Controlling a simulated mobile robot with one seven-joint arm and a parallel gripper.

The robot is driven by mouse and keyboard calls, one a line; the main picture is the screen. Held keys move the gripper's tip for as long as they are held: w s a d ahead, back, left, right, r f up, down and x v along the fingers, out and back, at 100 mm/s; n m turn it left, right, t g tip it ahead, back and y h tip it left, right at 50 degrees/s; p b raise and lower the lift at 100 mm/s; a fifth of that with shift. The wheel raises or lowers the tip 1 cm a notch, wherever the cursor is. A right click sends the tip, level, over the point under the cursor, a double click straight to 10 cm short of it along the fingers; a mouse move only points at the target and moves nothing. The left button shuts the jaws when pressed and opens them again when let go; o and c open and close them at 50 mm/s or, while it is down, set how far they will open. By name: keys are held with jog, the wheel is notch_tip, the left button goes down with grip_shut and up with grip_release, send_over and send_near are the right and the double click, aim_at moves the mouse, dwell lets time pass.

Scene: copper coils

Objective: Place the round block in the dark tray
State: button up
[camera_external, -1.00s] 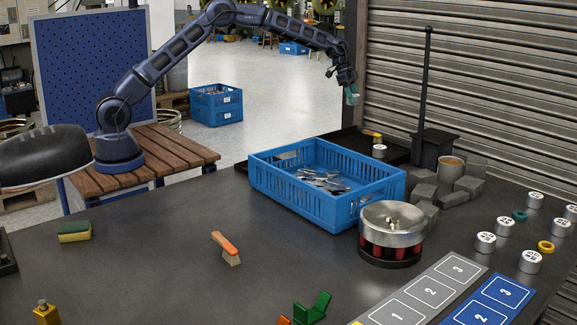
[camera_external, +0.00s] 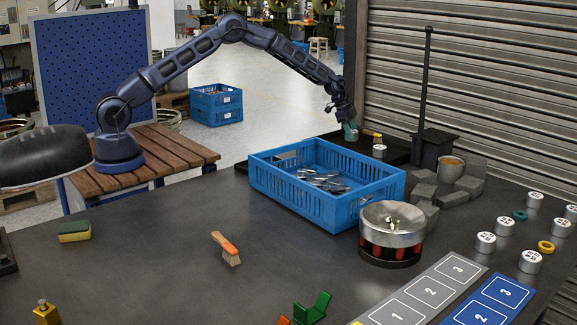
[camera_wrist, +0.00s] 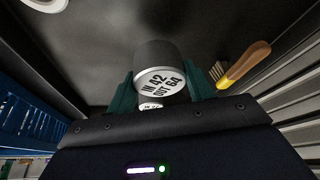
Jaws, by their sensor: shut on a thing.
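My gripper (camera_external: 350,129) is shut on a round block (camera_wrist: 161,75), a dark grey cylinder with a white face marked "IN 42 OUT 64". The wrist view shows the block between the green fingers (camera_wrist: 164,92). In the external view my gripper is low over the dark tray (camera_external: 400,150), behind the blue crate. Whether the held block touches the tray floor cannot be told. Another pale round block (camera_external: 379,151) stands in the tray's right part, with a small yellow-orange thing (camera_external: 378,138) behind it. The crate hides part of the tray.
The blue crate (camera_external: 290,195) with metal pieces stands in front of the tray. A black post on a stand (camera_external: 432,146) and grey blocks (camera_external: 425,192) are to the right. The wrist view shows a wooden-handled brush (camera_wrist: 245,64) right of the held block.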

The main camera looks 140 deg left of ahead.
jog(key=shift+f, duration=1.5)
jog(key=shift+f, duration=0.15)
jog(key=o, duration=1.1)
jog(key=v, duration=1.2)
